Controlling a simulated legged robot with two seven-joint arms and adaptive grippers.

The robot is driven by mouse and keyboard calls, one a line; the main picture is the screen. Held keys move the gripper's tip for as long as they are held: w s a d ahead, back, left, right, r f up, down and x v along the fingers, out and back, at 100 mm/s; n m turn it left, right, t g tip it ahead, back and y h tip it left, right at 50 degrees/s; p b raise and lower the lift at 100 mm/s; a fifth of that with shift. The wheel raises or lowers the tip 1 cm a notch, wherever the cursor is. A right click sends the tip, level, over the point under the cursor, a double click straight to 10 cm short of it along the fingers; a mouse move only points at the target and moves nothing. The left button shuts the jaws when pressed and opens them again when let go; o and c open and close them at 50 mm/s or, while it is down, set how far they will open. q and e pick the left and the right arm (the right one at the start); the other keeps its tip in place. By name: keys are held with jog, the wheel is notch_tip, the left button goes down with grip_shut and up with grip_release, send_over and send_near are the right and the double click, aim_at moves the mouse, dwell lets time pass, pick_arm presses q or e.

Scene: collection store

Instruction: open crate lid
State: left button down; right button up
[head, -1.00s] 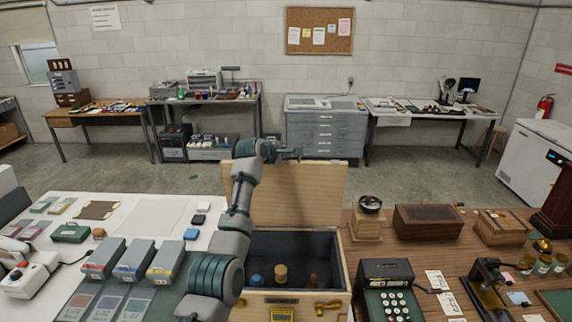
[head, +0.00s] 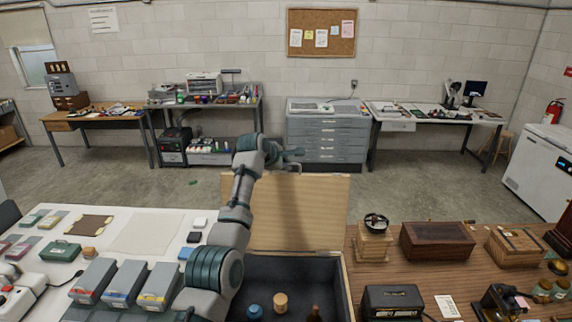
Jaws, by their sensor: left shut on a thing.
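The wooden crate (head: 348,285) stands in front of me with a dark inner lining. Its pale wood lid (head: 315,215) is open and stands up at the back edge of the crate. My left arm reaches in over the crate's left side. My left gripper (head: 292,159) is at the lid's top edge, shut on the lid; its fingertips are small here and the exact contact is hard to see. Inside the crate are a blue-capped item (head: 254,311), a cork-coloured item (head: 280,302) and a brown bottle top (head: 315,313). My right gripper is not in view.
A white table (head: 140,232) with grey boxes (head: 158,286) lies left of the crate. A wooden table (head: 375,270) on the right holds a dark wooden box (head: 437,240), a black machine (head: 392,302) and a small wooden grinder (head: 374,240). Open floor lies behind.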

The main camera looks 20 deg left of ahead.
pick_arm(q)
jog(key=c, duration=1.5)
grip_release()
jog(key=shift+f, duration=0.25)
jog(key=shift+c, duration=0.2)
jog(key=shift+w, duration=0.1)
jog(key=v, duration=1.1)
jog(key=shift+s+a+r, duration=0.2)
jog(key=shift+a+r, duration=0.05)
